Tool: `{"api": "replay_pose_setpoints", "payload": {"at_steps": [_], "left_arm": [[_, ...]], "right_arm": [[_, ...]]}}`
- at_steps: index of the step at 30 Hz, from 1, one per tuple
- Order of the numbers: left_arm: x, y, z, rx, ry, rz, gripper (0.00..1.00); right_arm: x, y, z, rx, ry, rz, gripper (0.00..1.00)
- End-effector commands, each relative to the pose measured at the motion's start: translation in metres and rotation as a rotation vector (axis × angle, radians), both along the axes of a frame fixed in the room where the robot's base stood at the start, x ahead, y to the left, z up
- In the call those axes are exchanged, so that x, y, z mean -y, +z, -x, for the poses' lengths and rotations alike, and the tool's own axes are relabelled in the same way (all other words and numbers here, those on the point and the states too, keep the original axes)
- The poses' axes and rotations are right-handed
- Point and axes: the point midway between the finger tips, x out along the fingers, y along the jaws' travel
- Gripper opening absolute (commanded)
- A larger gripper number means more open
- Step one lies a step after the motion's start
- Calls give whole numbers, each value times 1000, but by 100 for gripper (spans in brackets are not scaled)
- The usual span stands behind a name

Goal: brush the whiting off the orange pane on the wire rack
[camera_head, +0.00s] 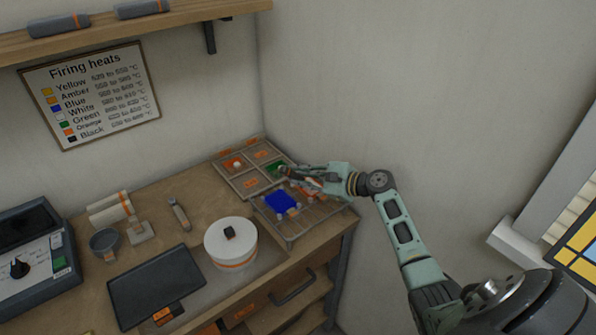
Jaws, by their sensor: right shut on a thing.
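The wire rack (309,225) stands at the right end of the bench. A blue pane (281,201) lies on its left part. An orange patch (314,184), which looks like the orange pane, shows at the back right of the rack, mostly hidden under my right gripper. Any whiting on it is too small to tell. My right gripper (296,175) reaches in from the right, low over the back of the rack, pointing left. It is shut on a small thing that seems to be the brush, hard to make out. My left gripper is out of view.
A divided tray (241,184) with orange and green pieces lies behind the rack. A round white pot (230,245) with a dark lump on top stands left of it. A dark tray (158,286), a grey cup (104,241) and a kiln controller (38,262) are further left. The wall is close behind.

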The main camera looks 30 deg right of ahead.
Motion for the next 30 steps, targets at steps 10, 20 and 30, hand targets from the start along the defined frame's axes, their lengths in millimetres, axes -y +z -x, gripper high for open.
{"api": "replay_pose_setpoints", "payload": {"at_steps": [10,20,30], "left_arm": [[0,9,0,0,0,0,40],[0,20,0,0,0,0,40],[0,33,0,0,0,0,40]], "right_arm": [[1,0,12,-2,0,0,0],[3,-2,34,-2,0,0,0],[3,10,34,0,0,0,0]]}}
